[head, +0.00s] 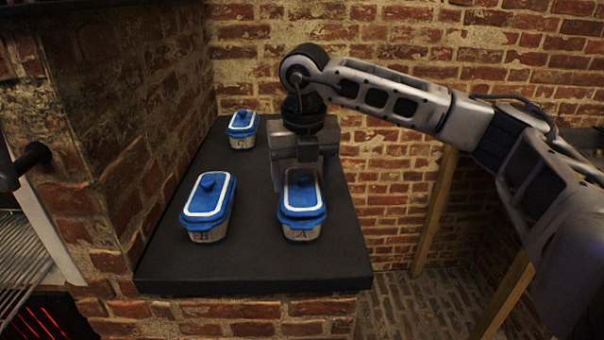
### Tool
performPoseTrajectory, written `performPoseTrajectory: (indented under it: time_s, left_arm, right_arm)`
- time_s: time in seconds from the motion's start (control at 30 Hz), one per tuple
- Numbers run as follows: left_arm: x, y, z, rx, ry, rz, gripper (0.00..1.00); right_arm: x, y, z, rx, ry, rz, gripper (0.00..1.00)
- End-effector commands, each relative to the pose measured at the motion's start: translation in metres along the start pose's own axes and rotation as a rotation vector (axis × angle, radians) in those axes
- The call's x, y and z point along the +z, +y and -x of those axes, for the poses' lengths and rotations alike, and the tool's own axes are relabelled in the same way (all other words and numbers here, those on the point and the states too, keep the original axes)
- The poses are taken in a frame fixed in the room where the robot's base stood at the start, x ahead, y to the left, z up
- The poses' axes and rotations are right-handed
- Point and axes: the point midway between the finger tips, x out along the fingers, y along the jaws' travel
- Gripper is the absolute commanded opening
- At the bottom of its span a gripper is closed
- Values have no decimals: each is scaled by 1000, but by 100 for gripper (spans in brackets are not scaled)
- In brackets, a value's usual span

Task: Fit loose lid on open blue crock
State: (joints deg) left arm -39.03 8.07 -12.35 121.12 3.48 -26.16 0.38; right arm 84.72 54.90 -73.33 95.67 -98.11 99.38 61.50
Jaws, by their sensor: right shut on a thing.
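A crock marked A (301,234), pale with blue trim, stands at the right front of the dark counter. A blue lid with a white border (302,204) is on top of it, lined up with its mouth. I cannot tell whether it is fully seated. My right gripper (298,178) reaches down from above at the far part of this lid and is shut on it. The gripper hides the lid's far edge and part of its knob area. My left gripper is not in view.
Crock B (210,233) stands lidded at the left front. Another lidded crock (243,141) stands at the back left. The dark counter (250,268) is bare in front, and brick walls rise at the left and back.

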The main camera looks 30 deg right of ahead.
Motion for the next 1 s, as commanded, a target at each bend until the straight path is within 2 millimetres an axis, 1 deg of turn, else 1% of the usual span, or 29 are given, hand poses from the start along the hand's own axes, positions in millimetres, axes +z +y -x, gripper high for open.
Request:
performPoseTrajectory:
  time_s: [0.17,0.2,0.27,0.3,0.57,0.7,0.73,0.87,1.0]
  left_arm:
    - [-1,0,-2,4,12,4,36]
    - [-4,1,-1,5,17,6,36]
    - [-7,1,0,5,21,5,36]
    - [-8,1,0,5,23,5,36]
    - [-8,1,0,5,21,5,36]
    - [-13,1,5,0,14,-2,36]
    - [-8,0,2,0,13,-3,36]
    - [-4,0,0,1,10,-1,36]
    - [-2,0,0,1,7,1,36]
  right_arm:
    - [-1,0,-7,0,0,0,41]
    - [-1,0,-7,0,0,1,73]
    - [-1,0,-6,0,0,1,90]
    - [-1,0,-6,-1,0,1,93]
    - [-1,0,-5,0,0,1,93]
    - [1,0,9,1,-2,0,93]
    - [1,0,10,2,-3,0,93]
    - [1,1,36,3,-4,1,93]
    - [1,1,69,4,-5,1,93]
